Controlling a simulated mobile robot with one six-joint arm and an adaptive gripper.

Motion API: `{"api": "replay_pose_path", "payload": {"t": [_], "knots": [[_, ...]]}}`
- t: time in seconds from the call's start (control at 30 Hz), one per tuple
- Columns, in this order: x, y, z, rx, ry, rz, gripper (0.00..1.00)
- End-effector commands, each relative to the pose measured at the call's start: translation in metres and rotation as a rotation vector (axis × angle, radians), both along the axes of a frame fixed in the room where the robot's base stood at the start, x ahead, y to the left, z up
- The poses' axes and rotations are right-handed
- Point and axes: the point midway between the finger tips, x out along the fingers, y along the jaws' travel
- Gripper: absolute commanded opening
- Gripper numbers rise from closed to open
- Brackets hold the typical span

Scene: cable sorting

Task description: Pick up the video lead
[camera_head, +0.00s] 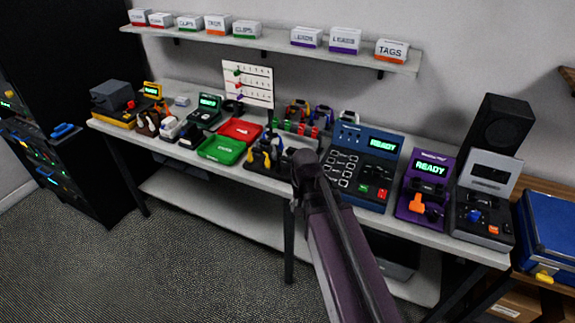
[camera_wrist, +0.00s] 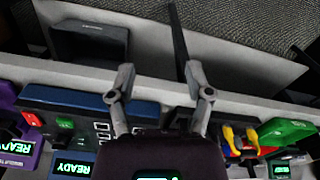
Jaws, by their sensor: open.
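I cannot tell which item is the video lead, as no label for it can be read. A black holder with yellow and blue plugs (camera_head: 262,157) stands mid-table, left of my arm. Yellow and red plugs (camera_wrist: 236,139) also show at the right of the wrist view. My gripper (camera_wrist: 159,72) is open and empty in the wrist view, its two fingers spread over the table's front edge. In the head view my arm reaches up to the table and hides what lies behind it; the fingers cannot be made out there.
A red tray (camera_head: 240,129) and green tray (camera_head: 221,149) lie left of the plugs. A blue READY tester (camera_head: 361,165) and purple one (camera_head: 424,187) stand to the right. A black speaker (camera_head: 497,124) stands behind. A shelf of labelled boxes (camera_head: 270,40) hangs above.

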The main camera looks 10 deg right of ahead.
Motion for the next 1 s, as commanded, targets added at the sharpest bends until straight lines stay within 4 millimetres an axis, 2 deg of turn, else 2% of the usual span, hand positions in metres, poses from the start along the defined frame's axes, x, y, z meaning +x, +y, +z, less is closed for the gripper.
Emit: {"api": "replay_pose_path", "payload": {"t": [0.03,0.1,1.0], "knots": [[0.016,0.000,0.011,0.000,0.000,-0.065,0.66],[0.031,0.000,0.019,0.000,0.000,-0.173,0.66],[0.219,-0.003,0.115,0.001,-0.001,-1.585,0.66]]}}
